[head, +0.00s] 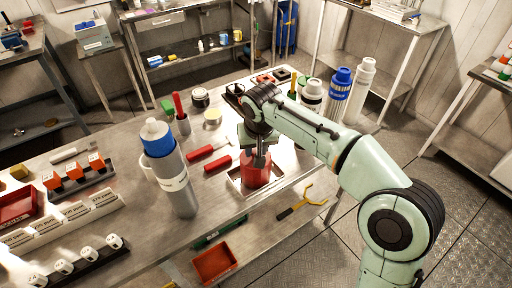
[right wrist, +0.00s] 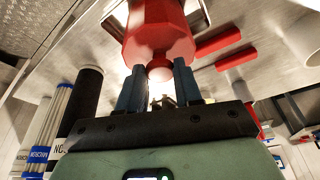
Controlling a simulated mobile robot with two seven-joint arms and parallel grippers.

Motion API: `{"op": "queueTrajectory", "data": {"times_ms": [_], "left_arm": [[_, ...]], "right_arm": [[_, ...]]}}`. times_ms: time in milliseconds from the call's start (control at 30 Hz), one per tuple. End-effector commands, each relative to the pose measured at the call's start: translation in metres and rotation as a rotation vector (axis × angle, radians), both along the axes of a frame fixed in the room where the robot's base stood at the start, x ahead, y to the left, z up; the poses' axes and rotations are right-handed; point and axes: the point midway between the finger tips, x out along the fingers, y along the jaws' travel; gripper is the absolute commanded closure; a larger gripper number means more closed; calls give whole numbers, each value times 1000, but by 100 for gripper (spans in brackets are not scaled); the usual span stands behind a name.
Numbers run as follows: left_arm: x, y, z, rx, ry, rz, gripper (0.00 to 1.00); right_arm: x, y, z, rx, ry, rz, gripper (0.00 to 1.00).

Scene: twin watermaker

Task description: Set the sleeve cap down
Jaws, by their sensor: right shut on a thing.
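In the head view the cap is over a shallow metal tray (head: 236,183) on the steel bench. I cannot tell whether it touches the tray. My left gripper is not in view.
A tall grey cylinder with a blue band (head: 176,180) stands left of the tray. Several upright cartridges (head: 338,92) stand behind my right arm. A yellow forked tool (head: 297,203) lies on the lower shelf, near a red bin (head: 215,264).

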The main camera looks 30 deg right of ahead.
Motion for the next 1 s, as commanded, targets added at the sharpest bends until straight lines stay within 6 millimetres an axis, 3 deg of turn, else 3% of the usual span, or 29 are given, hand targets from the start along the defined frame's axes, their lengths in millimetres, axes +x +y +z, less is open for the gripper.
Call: {"op": "queueTrajectory", "data": {"times_ms": [33,67,133,433,567,1000], "left_arm": [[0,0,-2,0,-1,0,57],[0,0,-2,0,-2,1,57],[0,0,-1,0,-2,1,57],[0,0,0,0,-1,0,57],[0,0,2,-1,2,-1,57],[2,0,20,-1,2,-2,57]], "right_arm": [[0,0,-3,0,1,0,100],[0,0,-3,0,1,0,63],[0,0,-2,0,1,0,40],[0,0,-1,0,1,0,40],[-1,1,9,0,-2,0,40],[-26,9,94,1,-3,1,40]]}}
